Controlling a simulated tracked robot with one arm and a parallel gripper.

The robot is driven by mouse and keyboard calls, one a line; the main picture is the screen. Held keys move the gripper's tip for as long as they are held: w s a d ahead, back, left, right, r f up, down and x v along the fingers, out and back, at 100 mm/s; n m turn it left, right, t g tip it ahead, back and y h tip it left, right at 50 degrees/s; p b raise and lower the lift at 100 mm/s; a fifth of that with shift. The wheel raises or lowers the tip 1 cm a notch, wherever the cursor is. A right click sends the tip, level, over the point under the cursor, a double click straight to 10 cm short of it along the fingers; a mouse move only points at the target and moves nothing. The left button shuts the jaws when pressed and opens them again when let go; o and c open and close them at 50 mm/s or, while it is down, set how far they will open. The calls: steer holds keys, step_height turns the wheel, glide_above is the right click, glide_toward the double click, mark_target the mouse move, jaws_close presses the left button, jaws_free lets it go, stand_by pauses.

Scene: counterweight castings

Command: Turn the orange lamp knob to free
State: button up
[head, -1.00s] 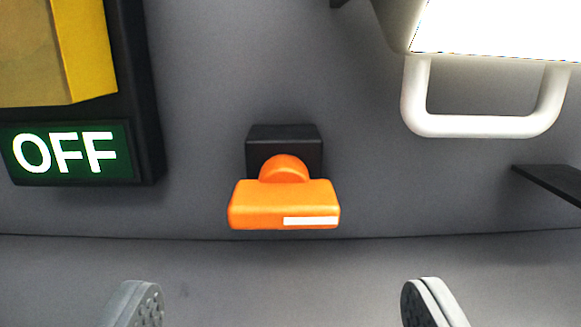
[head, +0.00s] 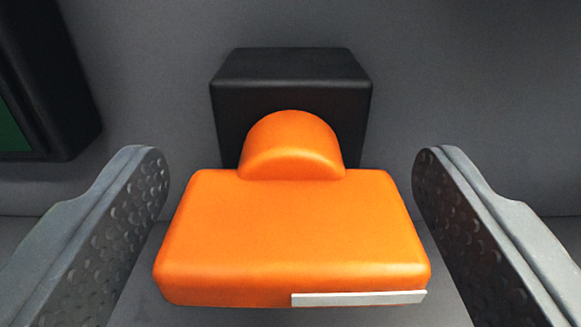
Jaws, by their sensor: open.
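The orange lamp knob (head: 290,235) fills the middle of the head view. It is a wide bar, lying level across the picture, with a rounded hub at its back and a white stripe on the right part of its front edge. It is mounted on a black block (head: 291,75) on the grey wall. My gripper (head: 290,185) is open, with one grey finger on the left and one on the right of the knob. A gap shows between the knob and each finger, and the jaws hold nothing.
The edge of a dark panel with a green part (head: 40,90) is at the upper left. The grey wall (head: 450,60) is bare around the block and at the right.

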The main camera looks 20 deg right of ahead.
steer(key=shift+c, duration=0.3)
steer(key=c, duration=0.9)
steer(key=shift+a, duration=0.15)
